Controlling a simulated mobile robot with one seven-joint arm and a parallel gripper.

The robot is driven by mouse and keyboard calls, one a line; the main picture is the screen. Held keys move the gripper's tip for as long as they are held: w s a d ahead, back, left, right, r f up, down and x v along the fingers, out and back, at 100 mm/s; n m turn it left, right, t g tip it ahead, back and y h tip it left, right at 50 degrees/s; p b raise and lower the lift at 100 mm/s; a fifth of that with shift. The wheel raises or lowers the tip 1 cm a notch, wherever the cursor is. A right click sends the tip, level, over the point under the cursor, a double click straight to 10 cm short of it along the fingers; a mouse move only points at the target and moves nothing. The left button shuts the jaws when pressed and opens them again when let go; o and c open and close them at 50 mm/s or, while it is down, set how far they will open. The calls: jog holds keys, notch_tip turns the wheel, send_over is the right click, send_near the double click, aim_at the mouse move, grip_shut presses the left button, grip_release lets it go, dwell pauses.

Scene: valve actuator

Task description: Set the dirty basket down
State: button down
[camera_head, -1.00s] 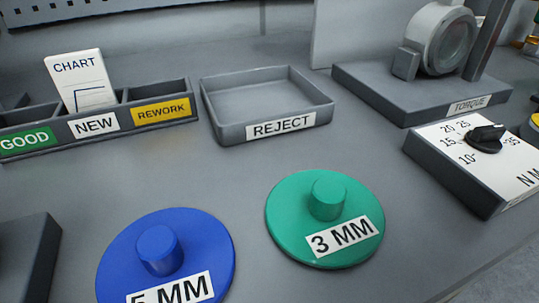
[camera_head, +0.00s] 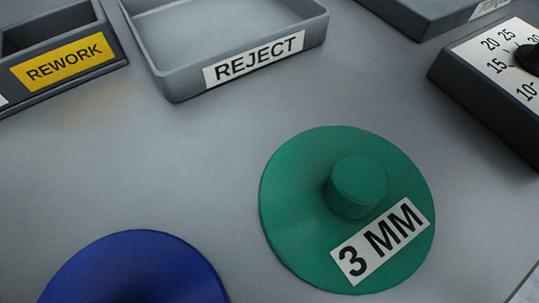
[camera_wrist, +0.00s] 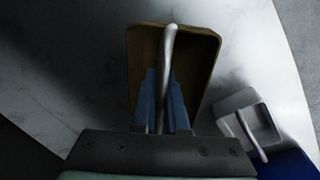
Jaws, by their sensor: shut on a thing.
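A brown, open basket (camera_wrist: 199,62) with a pale bar-like handle (camera_wrist: 168,48) is in the middle of the wrist view; it looks like the dirty basket. My gripper (camera_wrist: 163,78) is shut on the handle, with a blue finger on each side of it. The basket's underside is hidden, so I cannot tell whether it touches the surface below. Neither basket nor gripper shows in the head view.
A grey basket (camera_wrist: 237,101) with a pale handle stands at the right in the wrist view, by a blue area. A pale marbled surface (camera_wrist: 75,75) is mostly clear. The head view shows a REJECT tray (camera_head: 173,88), a green 3 MM disc (camera_head: 300,230) and a blue disc (camera_head: 130,265).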

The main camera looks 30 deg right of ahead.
jog(key=shift+f+b, duration=1.45)
jog(key=shift+f, duration=1.45)
jog(key=shift+f, duration=0.15)
jog(key=c, duration=0.9)
grip_release()
jog(key=shift+c, duration=0.2)
notch_tip(320, 180, up, 12)
jog(key=s+a+p, duration=0.1)
jog(key=p, duration=0.6)
jog(key=shift+s+a, duration=0.3)
